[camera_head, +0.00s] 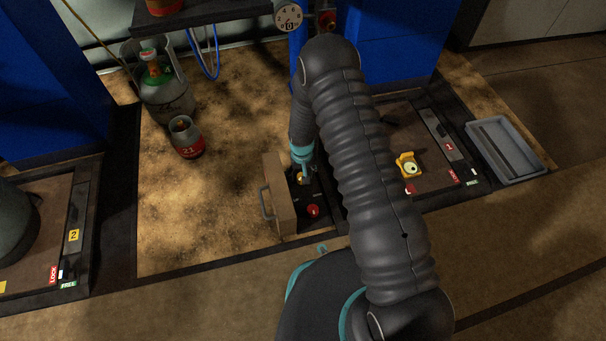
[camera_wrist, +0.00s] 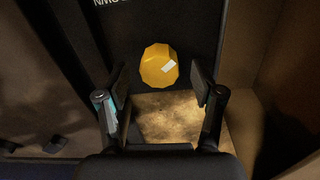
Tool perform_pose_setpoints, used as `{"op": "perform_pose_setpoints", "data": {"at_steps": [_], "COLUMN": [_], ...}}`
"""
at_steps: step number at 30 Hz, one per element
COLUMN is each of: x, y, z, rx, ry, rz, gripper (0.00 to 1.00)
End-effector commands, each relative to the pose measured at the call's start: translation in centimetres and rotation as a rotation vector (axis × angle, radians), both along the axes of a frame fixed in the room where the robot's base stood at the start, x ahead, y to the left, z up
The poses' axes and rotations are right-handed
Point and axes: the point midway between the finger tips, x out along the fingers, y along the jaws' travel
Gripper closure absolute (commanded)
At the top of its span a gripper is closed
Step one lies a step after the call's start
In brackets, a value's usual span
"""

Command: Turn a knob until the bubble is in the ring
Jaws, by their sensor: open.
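A yellow faceted knob (camera_wrist: 158,66) with a pale mark sits on a dark panel in the wrist view, just beyond and between my fingertips. My gripper (camera_wrist: 160,92) is open, with one finger on each side below the knob and nothing between them. In the head view the knob (camera_head: 300,179) shows as a small yellow patch under my gripper (camera_head: 304,170), which points down at the panel. A yellow level with a round pale vial (camera_head: 409,167) sits on the right-hand scale platform. A dark spot shows in the vial, but its bubble and ring are too small to tell apart.
A red button (camera_head: 313,210) is on the same panel. An opened brown cover with a handle (camera_head: 279,199) stands at its left. A grey tray (camera_head: 504,150) lies at the right. Gas cylinders (camera_head: 165,95) stand at the left back. My arm hides part of the middle.

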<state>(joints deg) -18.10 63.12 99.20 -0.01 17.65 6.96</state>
Motion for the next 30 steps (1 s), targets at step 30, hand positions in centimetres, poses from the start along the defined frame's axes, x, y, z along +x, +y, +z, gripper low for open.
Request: {"op": "perform_pose_setpoints", "data": {"at_steps": [30], "x": [0.1], "y": [-0.2], "z": [11.6], "rx": [0.000], "ry": [0.000], "rz": [-0.003], "gripper": [0.33]}}
